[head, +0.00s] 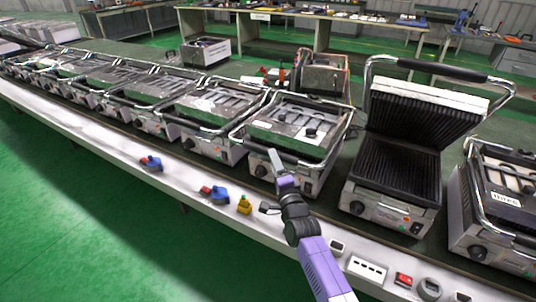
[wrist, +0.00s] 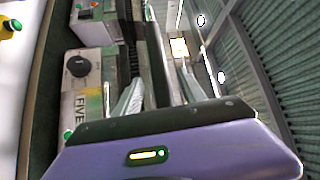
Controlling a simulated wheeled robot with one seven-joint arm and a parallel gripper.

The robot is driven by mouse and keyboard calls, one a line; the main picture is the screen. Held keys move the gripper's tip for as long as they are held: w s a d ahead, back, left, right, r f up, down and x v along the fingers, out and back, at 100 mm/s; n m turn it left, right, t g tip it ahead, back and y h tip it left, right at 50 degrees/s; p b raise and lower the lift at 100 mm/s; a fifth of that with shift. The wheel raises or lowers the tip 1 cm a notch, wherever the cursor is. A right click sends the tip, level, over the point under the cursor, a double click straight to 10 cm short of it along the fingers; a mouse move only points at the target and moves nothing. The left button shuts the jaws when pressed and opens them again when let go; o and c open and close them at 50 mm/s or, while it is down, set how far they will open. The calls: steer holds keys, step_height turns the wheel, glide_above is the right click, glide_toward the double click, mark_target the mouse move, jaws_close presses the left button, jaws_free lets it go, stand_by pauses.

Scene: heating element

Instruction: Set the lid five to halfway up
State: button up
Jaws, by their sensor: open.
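The FIVE label (wrist: 80,105) shows sideways in the wrist view, on the front of a grill next to a black knob (wrist: 79,66). In the head view, the grill just beyond my gripper (head: 276,164) is probably this one, but its label is not readable there. Its lid (head: 295,122) looks down, with a metal bar handle (head: 236,134) around it. My gripper is open in front of the grill's front left part. In the wrist view its pale fingers (wrist: 160,88) are apart, with the grill's dark edge behind them. I cannot tell whether they touch the handle.
To the right a grill with its ribbed lid (head: 420,110) raised stands beside one labelled three (head: 506,199). A row of closed grills (head: 135,85) runs left. Coloured switches (head: 219,195) and a yellow button (head: 244,204) lie along the white front ledge (head: 185,183).

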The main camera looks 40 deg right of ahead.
steer(key=shift+x, duration=2.15)
jaws_close()
